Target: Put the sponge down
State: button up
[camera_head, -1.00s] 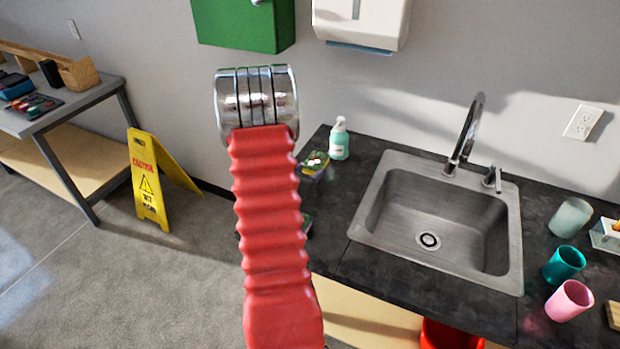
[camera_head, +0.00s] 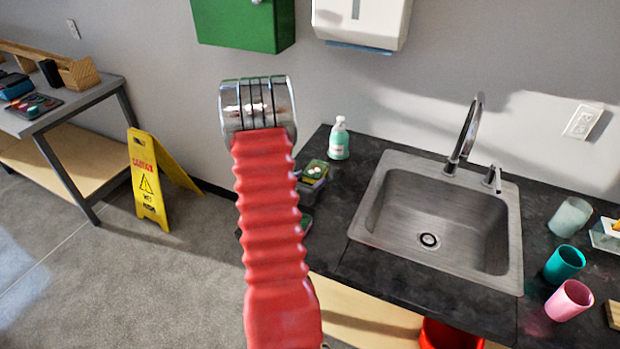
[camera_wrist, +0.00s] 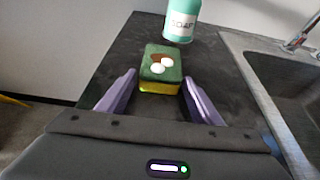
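The sponge (camera_wrist: 160,66) is a yellow block with a green top that carries white and brown spots. In the wrist view it lies on the dark counter, just ahead of and between the purple fingers of my gripper (camera_wrist: 160,78). The fingers are apart, with a visible gap on each side of the sponge. In the head view the sponge (camera_head: 316,169) shows near the counter's left end, below the soap bottle. My red arm hides most of my gripper there.
A green soap bottle (camera_head: 339,139) stands just behind the sponge, and also shows in the wrist view (camera_wrist: 182,20). The sink (camera_head: 430,215) is to the right. Teal (camera_head: 564,264) and pink (camera_head: 569,300) cups stand on the far right. The counter's left edge is close.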

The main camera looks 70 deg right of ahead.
jog(key=shift+o, duration=0.9)
jog(key=shift+r, duration=0.1)
jog(key=shift+a+r, duration=0.1)
jog(key=shift+a, duration=0.1)
jog(key=v, duration=1.1)
jog(key=shift+a+r, duration=0.15)
jog(key=shift+a, duration=0.1)
jog(key=shift+w, duration=0.1)
